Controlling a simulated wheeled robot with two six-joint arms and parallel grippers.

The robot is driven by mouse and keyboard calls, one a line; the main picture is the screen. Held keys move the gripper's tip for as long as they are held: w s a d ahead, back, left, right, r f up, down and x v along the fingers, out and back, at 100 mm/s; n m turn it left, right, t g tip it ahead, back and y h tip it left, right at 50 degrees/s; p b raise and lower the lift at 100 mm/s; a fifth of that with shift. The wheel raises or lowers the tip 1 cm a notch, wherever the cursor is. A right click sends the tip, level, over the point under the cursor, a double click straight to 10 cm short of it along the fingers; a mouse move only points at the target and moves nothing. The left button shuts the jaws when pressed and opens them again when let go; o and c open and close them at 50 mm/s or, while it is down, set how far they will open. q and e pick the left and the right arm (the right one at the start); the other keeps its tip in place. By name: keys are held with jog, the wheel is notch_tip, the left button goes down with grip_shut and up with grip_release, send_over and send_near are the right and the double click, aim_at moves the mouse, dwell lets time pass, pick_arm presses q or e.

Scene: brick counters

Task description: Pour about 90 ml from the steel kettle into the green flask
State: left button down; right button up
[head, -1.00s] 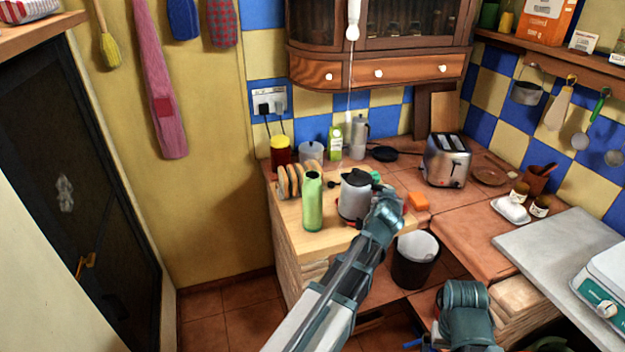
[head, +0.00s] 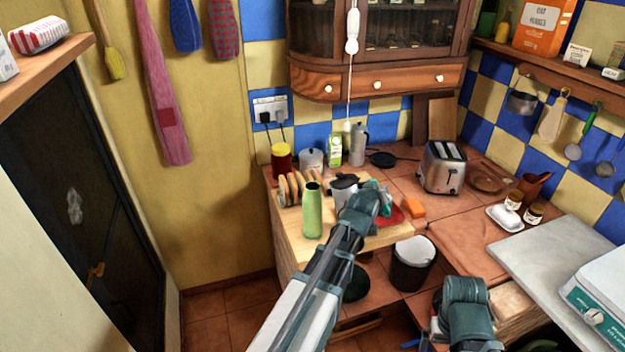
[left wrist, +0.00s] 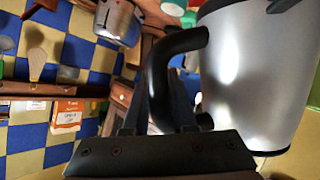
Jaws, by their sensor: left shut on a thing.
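The green flask (head: 312,211) stands upright and open near the front left of the wooden board. The steel kettle (head: 341,197), with a dark lid, is just right of the flask and apart from it in the head view. My left arm hides much of it. My left gripper (head: 367,203) is shut on the kettle's black handle; the steel body (left wrist: 245,80) and handle (left wrist: 178,45) fill the right of the left wrist view. The kettle looks about upright; its spout is not clear. Part of my right arm shows at the bottom, but its jaws do not.
A rack of round slices (head: 294,188) stands behind the flask. A red mat (head: 394,214) and an orange block (head: 412,207) lie right of my gripper. A toaster (head: 443,168) stands farther right. A dark bin (head: 413,265) stands in front. A cord hangs above the counter.

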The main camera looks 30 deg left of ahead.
aim_at(355, 175)
pick_arm(q)
jog(key=a+r+n+h+p, duration=0.1)
jog(key=a+r+p, duration=0.1)
jog(key=a+r+n+p, duration=0.1)
jog(key=a+r+p, duration=0.1)
jog(key=r, duration=0.1)
jog(key=shift+s+h, duration=0.15)
jog(key=shift+h, duration=0.25)
jog(key=shift+s+a+r+n+h+p, duration=0.1)
jog(key=shift+a+r+n+h+p, duration=0.3)
jog(key=shift+a+r+n+p, duration=0.35)
jog(key=shift+a+r+n+h+p, duration=0.3)
jog(key=shift+r+n+h+p, duration=0.15)
jog(key=shift+r, duration=0.5)
jog(key=shift+a+r+t, duration=0.2)
jog(key=shift+t, duration=0.1)
jog(key=shift+a+r+n+h+p, duration=0.35)
jog(key=shift+a+r+n+p, duration=0.25)
jog(key=shift+r+n, duration=0.15)
jog(key=shift+s+a+r+n+t+h, duration=0.15)
jog(key=shift+a+r+n+t+h, duration=0.25)
jog(key=shift+a+r+n, duration=0.4)
dwell(1.8)
jog(key=shift+a, duration=0.15)
jog(key=d+f+m+y+b, duration=0.1)
jog(key=d+f+m, duration=0.1)
jog(key=d+f, duration=0.1)
jog(key=shift+m+g, duration=0.25)
jog(key=shift+g, duration=0.15)
